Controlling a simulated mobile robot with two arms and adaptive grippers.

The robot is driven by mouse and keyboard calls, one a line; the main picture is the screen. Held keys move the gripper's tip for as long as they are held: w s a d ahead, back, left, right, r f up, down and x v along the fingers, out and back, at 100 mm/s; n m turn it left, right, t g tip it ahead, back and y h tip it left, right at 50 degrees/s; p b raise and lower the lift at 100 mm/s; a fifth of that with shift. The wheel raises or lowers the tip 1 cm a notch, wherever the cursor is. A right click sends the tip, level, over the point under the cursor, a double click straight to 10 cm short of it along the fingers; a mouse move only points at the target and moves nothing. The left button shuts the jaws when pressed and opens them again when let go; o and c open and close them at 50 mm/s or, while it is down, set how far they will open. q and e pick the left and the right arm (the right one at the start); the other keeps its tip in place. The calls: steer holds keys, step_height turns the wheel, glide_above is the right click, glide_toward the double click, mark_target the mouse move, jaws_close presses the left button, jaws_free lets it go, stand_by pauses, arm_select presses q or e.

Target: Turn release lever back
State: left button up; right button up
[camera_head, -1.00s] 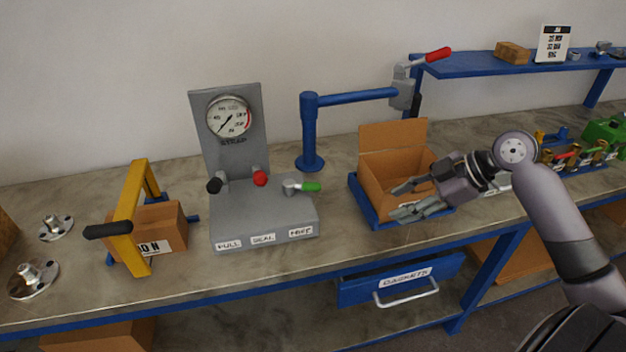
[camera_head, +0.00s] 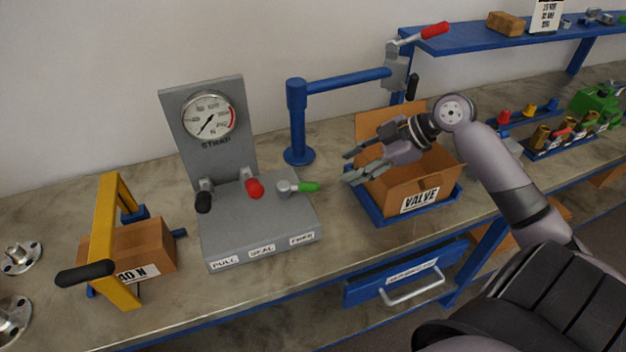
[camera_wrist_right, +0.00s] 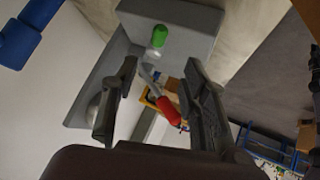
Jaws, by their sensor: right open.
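The strapping machine (camera_head: 261,228) stands on the bench with labels that look like PULL, SEAL and FREE. Its green-handled lever (camera_head: 307,187), above the FREE label, points right; I take it as the release lever. A red-handled lever (camera_head: 254,187) and a black-handled lever (camera_head: 204,202) sit left of it. My right gripper (camera_head: 350,166) is open and empty, to the right of the green handle and apart from it. In the right wrist view the fingers (camera_wrist_right: 160,68) are spread, with the green handle (camera_wrist_right: 159,36) beyond the tips and the red handle (camera_wrist_right: 168,110) seen between them.
The open VALVE carton (camera_head: 410,185) on a blue tray is under and beside my right gripper. A blue post with an arm (camera_head: 298,120) stands behind the green lever. A yellow frame (camera_head: 106,235) with a box is at left. A blue shelf (camera_head: 480,38) is at back right.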

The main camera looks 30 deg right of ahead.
mark_target(312, 185)
steer(key=p+x, duration=0.2)
steer(key=x, duration=0.9)
steer(key=shift+w+a+f, duration=0.1)
steer(key=shift+w+f, duration=0.05)
steer(key=shift+w, duration=0.15)
steer(key=shift+w+a+f, duration=0.2)
steer(key=shift+w+f, duration=0.05)
steer(key=shift+f, duration=0.1)
arm_select(q)
steer(key=shift+w+r, duration=0.35)
steer(key=shift+r, duration=0.3)
steer(key=shift+w+r, duration=0.3)
steer(key=shift+r, duration=0.3)
arm_select(e)
jaws_close()
arm_select(q)
steer(key=shift+w, duration=0.1)
